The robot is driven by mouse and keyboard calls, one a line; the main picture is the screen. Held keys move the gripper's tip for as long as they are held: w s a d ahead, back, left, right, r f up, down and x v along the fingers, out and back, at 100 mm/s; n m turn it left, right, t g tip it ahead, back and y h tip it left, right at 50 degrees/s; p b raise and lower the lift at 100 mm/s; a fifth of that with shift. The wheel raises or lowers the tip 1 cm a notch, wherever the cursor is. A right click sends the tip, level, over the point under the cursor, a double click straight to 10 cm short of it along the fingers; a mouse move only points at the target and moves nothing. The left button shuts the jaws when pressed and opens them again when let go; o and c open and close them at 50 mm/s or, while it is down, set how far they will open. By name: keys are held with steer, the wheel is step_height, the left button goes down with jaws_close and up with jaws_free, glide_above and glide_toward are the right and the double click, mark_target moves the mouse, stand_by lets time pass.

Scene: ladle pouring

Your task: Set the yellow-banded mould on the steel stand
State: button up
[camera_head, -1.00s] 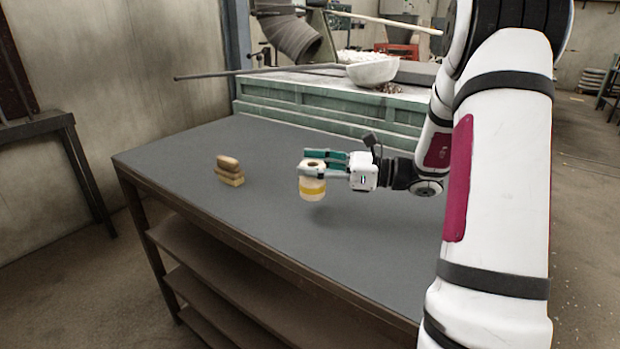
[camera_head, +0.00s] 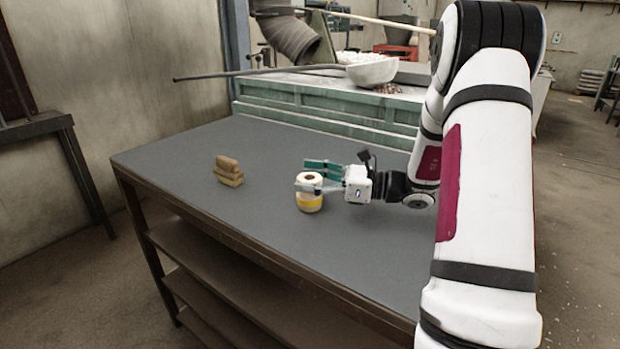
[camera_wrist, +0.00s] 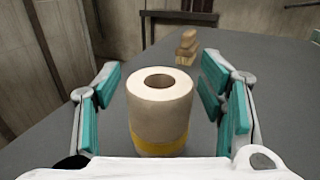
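The yellow-banded mould (camera_head: 309,203) is a pale cylinder with a hole in its top and a yellow band low on its side. It stands upright on the grey table, near the middle of the head view. In the wrist view the mould (camera_wrist: 160,115) stands between my two teal-padded fingers, with a gap on each side. My gripper (camera_head: 309,176) is open around it and level with its upper part. I cannot make out the steel stand; whether anything thin lies under the mould is hidden.
Stacked tan blocks (camera_head: 229,171) lie on the table (camera_head: 255,225) left of the mould. Behind the table is a green-sided bench (camera_head: 330,107) with a white bowl (camera_head: 372,72) and a long rod (camera_head: 250,72). The table around the mould is mostly clear.

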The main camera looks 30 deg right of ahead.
steer(key=shift+d+r, duration=0.1)
steer(key=shift+r, duration=0.05)
steer(key=v, duration=1.1)
steer(key=shift+s+d, duration=0.2)
steer(key=shift+s, duration=0.15)
steer(key=s+a+r+n+g, duration=0.2)
steer(key=s+a+n+g, duration=0.15)
steer(key=a, duration=0.35)
steer(key=s+a+r+n+g+h, duration=0.1)
steer(key=s+a+n+g, duration=0.1)
steer(key=a+n+g, duration=0.35)
steer(key=s+a+r+n+g, duration=0.2)
steer(key=a+n, duration=0.1)
steer(key=a, duration=0.6)
steer(key=s+a+f+n+h, duration=0.1)
steer(key=s+a+n+h, duration=0.2)
steer(key=s+n+h, duration=0.8)
steer(key=s+n, duration=0.4)
steer(key=s, duration=0.2)
steer(key=shift+s+f+h, duration=0.15)
steer(key=shift+f+h, duration=0.25)
